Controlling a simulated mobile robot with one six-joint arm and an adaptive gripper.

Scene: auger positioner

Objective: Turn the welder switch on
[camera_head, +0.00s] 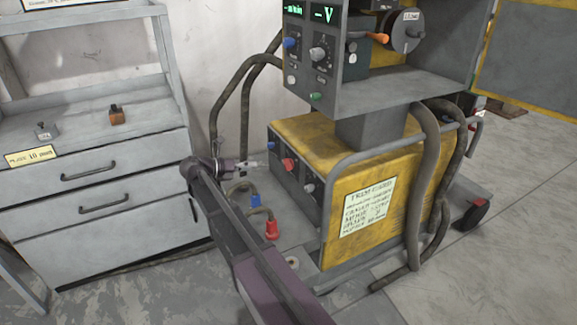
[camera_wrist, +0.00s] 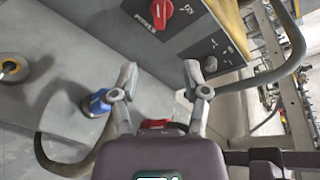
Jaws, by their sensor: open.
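The welder is a yellow box (camera_head: 345,140) with a grey front panel. A red rotary switch (camera_head: 289,164) sits on that panel. In the wrist view the red switch (camera_wrist: 160,12) shows at the top, with white lettering beside it that seems to read POWER. My gripper (camera_head: 259,164) is in front of the panel, just left of the red switch. In the wrist view my gripper (camera_wrist: 160,75) is open and empty, its two fingers apart. The switch lies beyond the fingertips, apart from them. My arm hides part of the floor before the welder.
A blue plug (camera_head: 256,201) and a red plug (camera_head: 271,229) with cables are below the panel. The wire feeder (camera_head: 322,60) stands above the welder. A grey drawer cabinet (camera_head: 100,190) is at left. Thick hoses hang behind and at the right. Floor (camera_head: 520,200) is free at right.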

